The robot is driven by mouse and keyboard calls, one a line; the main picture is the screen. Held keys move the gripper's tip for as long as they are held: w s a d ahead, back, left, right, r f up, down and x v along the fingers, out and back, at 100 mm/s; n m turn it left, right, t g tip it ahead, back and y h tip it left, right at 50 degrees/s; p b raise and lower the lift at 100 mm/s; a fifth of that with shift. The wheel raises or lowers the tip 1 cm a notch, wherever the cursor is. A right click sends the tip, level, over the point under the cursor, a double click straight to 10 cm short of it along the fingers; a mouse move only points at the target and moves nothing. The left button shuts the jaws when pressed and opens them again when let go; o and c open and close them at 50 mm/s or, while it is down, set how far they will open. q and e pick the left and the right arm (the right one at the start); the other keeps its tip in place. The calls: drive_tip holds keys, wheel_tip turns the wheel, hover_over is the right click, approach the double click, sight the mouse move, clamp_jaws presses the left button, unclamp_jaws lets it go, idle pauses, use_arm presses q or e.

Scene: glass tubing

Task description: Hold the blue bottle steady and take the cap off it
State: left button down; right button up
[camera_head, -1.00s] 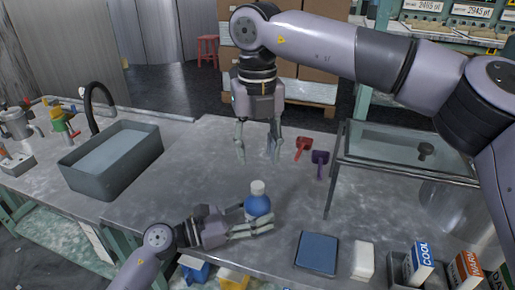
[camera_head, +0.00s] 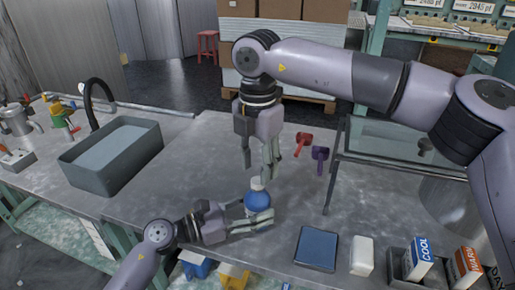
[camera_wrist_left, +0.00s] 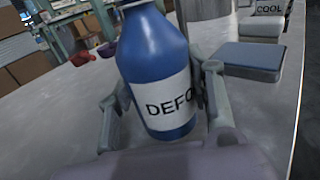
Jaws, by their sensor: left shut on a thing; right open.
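The blue bottle (camera_head: 257,204) stands upright on the grey bench, its white cap (camera_head: 258,184) on top. My left gripper (camera_head: 262,223) comes in low from the left and is shut on the bottle. In the left wrist view the bottle (camera_wrist_left: 158,62) sits between the two fingers, with a white label that reads "DEFO"; its top is cut off by the frame edge. My right gripper (camera_head: 268,174) points down from above, open, with its fingertips close to the cap. I cannot tell whether they touch it.
A red tool (camera_head: 302,143) and a purple tool (camera_head: 320,158) lie behind to the right. A blue pad (camera_head: 316,249), a white block (camera_head: 361,256) and labelled boxes (camera_head: 418,258) line the front right. A grey basin (camera_head: 112,155) stands left. A glass-topped stand (camera_head: 385,153) is at right.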

sight(258, 180)
drive_tip(key=shift+f, duration=1.65)
clamp_jaws()
